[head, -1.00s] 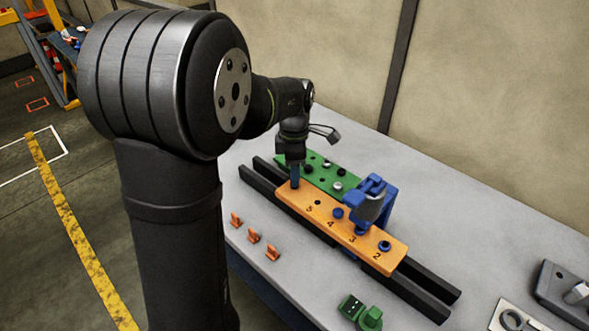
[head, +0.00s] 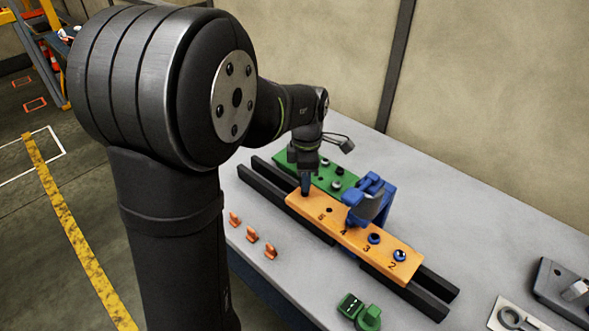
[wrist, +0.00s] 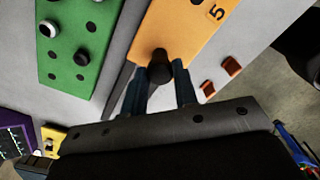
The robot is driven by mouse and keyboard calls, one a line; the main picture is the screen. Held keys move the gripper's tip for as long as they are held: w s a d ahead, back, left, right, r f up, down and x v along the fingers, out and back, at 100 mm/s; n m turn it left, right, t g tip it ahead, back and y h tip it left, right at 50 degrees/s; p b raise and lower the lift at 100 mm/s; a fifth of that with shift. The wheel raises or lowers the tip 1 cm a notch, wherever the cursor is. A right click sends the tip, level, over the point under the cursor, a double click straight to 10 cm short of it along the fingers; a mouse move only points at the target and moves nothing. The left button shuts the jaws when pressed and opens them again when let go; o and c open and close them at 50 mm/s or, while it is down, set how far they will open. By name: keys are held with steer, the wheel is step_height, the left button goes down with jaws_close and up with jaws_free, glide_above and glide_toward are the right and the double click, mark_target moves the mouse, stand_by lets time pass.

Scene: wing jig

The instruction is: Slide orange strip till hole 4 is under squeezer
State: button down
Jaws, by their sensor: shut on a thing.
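The orange strip (head: 340,226) lies along black rails, with numbers 5, 4, 3 and 2 running left to right. The blue and grey squeezer (head: 369,203) stands over it beside number 4 and hides the hole there. Holes 3 and 2, to the right of the squeezer, have blue rings; hole 5 is open to its left. My gripper (head: 306,190) points down at the strip's left end. In the wrist view my gripper (wrist: 168,82) is shut on a dark knob (wrist: 161,66) at the end of the orange strip.
A green plate (head: 316,174) with several studs and holes lies behind the strip. The black rails (head: 425,297) extend past the strip. Several orange clips (head: 252,234) stand in front, and a green part (head: 360,311) is at front right.

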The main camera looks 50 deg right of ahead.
steer(key=shift+s, duration=1.2)
steer(key=c, duration=1.1)
jaws_free()
steer(key=shift+c, duration=0.2)
steer(key=shift+r, duration=0.1)
step_height(320, 180, up, 17)
steer(key=shift+r, duration=0.15)
